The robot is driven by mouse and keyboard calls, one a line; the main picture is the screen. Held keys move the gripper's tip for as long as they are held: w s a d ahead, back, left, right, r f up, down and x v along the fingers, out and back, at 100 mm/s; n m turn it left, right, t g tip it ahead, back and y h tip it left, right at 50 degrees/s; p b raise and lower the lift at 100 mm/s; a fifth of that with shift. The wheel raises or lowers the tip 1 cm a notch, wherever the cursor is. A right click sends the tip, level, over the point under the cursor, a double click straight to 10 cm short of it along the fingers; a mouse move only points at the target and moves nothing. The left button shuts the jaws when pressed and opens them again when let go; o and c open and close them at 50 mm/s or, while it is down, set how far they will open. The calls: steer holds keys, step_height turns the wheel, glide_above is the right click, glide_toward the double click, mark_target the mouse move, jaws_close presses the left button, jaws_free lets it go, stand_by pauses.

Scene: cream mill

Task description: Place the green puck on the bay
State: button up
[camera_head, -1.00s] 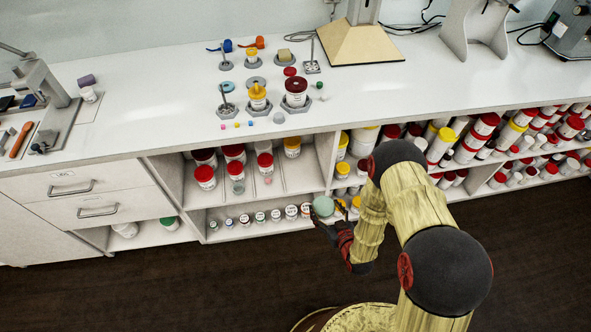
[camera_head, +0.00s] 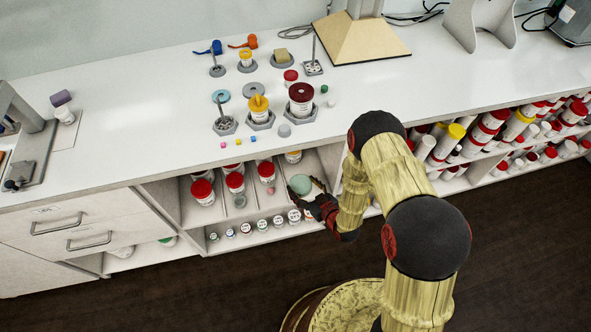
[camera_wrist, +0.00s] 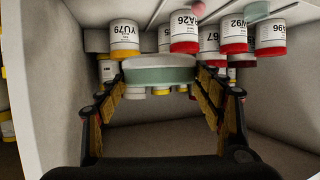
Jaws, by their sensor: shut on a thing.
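The green puck (camera_head: 300,184) is a pale green, thick disc. My gripper (camera_head: 312,196) is shut on it, with one finger on each side, at the front right of the open shelf bay (camera_head: 214,213) under the counter. The puck also shows between the fingers in the wrist view (camera_wrist: 158,74), which looks upside down. Behind it stands a yellow-lidded jar (camera_wrist: 125,40), with red-lidded jars (camera_wrist: 185,32) beside it. Thin dividers split the bay into lanes. The puck seems in front of the yellow-lidded jar's lane; I cannot tell whether it touches the shelf floor.
A small pink piece (camera_head: 271,190) lies in the neighbouring lane. Several small jars (camera_head: 262,225) line the lower shelf. The counter edge (camera_head: 170,173) overhangs the bay, and a side wall (camera_wrist: 45,90) stands close to my gripper. Jars and holders stand on the counter.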

steer(key=w+f+b, duration=0.2)
steer(key=w+f, duration=0.1)
steer(key=w, duration=0.1)
steer(key=w+f+b, duration=0.1)
steer(key=w+f, duration=0.2)
steer(key=w, duration=0.1)
steer(key=w+f+b, duration=0.2)
steer(key=w+f, duration=0.1)
steer(key=w, duration=0.1)
steer(key=shift+w+a+b, duration=0.15)
steer(key=shift+a+b, duration=0.2)
steer(key=shift+a, duration=0.05)
steer(key=shift+w+f, duration=0.2)
steer(key=shift+f, duration=0.05)
steer(key=shift+w+f+b, duration=0.1)
steer(key=shift+f+b, duration=0.7)
steer(key=shift+f, duration=0.7)
steer(key=shift+f, duration=0.1)
steer(key=o, duration=1.3)
